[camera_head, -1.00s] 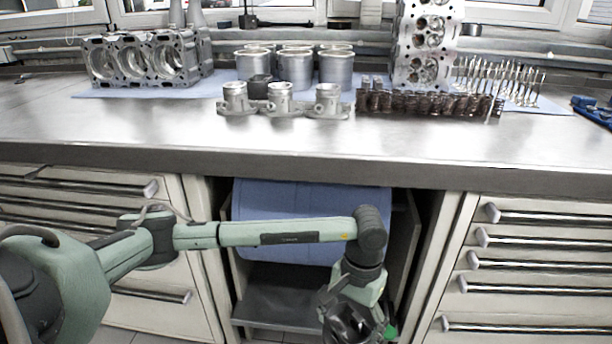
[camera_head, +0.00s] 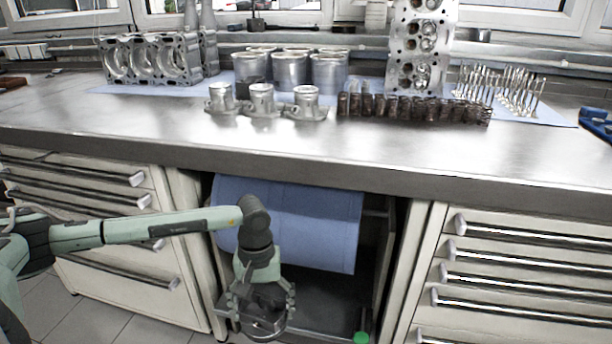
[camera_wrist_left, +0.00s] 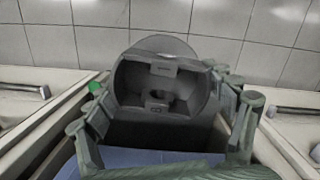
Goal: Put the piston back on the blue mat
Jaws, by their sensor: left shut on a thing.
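My left gripper (camera_head: 264,300) hangs low in front of the open bay under the bench, below the worktop. Its fingers are shut on a dark grey piston (camera_head: 266,325), which shows only in part in the head view. In the left wrist view the piston (camera_wrist_left: 158,82) sits between the fingers with its hollow side facing the camera. The light blue mat (camera_head: 548,114) lies flat on the metal bench, mostly covered by engine parts. My right gripper is not in view.
On the bench stand an engine block (camera_head: 150,60), several cylinder liners (camera_head: 290,70), a cylinder head (camera_head: 418,50), a row of dark springs (camera_head: 415,108) and several valves (camera_head: 505,88). A blue paper roll (camera_head: 290,222) hangs in the bay. The bench's front strip is clear.

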